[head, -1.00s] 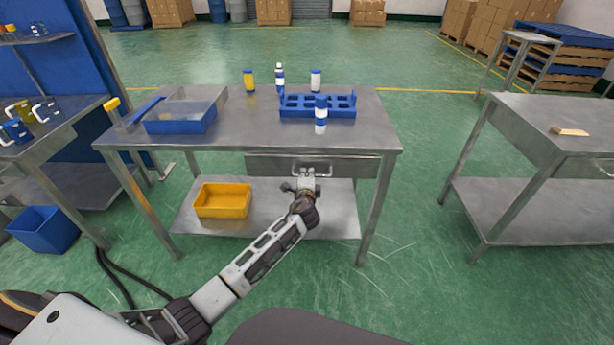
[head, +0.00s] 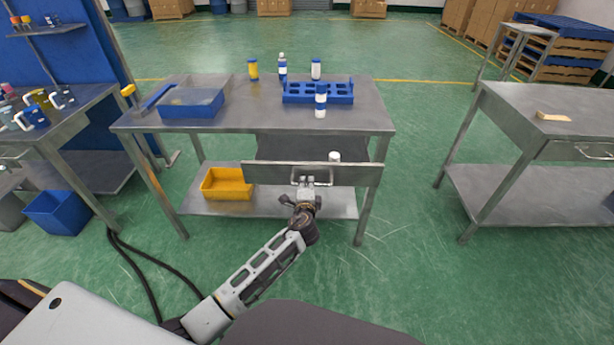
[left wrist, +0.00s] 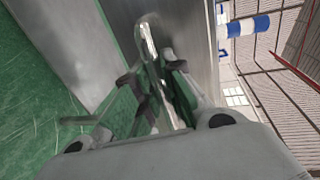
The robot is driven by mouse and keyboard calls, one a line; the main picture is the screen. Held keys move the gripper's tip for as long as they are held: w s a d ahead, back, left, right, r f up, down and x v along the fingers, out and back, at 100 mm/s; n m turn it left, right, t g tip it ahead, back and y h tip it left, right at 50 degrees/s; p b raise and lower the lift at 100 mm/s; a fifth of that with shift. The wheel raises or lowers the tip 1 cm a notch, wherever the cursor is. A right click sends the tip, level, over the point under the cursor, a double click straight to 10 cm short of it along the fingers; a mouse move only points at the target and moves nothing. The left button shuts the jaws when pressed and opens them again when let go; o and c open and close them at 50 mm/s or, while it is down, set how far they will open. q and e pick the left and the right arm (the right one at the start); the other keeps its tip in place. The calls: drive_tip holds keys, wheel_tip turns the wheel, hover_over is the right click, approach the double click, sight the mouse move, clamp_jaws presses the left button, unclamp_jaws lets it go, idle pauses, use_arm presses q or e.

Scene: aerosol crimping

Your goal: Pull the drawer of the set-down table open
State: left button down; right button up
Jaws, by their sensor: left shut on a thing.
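The steel set-down table (head: 240,120) stands ahead of me. Its drawer (head: 355,174) is pulled out towards me, with its grey front clear of the table edge. A white-topped item (head: 334,157) shows just behind the drawer front; its lower part is hidden. My left gripper (head: 305,184) is at the drawer front, shut on the metal drawer handle (head: 325,177). In the left wrist view the handle (left wrist: 150,40) runs between the fingers of the left gripper (left wrist: 160,85). My right gripper is not in view.
On the tabletop stand a blue rack (head: 318,97), a blue-based bin (head: 190,108) and several bottles. A yellow bin (head: 226,184) sits on the lower shelf. Other tables stand left and right (head: 550,105), with open green floor between.

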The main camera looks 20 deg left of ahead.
use_arm(q)
drive_tip(key=shift+f+p+v, duration=0.15)
drive_tip(key=shift+f+v, duration=0.1)
drive_tip(key=shift+v, duration=0.9)
drive_tip(key=shift+f+p+v, duration=0.15)
drive_tip(key=shift+f+v, duration=0.1)
drive_tip(key=shift+v, duration=0.95)
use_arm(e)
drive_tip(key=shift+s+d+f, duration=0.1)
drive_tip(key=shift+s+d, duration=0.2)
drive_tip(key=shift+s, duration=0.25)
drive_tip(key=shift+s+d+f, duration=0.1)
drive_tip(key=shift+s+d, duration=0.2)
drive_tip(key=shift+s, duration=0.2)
use_arm(q)
drive_tip(key=shift+s, duration=0.1)
drive_tip(key=c, duration=1.5)
unclamp_jaws()
drive_tip(key=shift+v, duration=3.75)
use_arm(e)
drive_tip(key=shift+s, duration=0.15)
use_arm(q)
drive_tip(key=shift+f, duration=0.1)
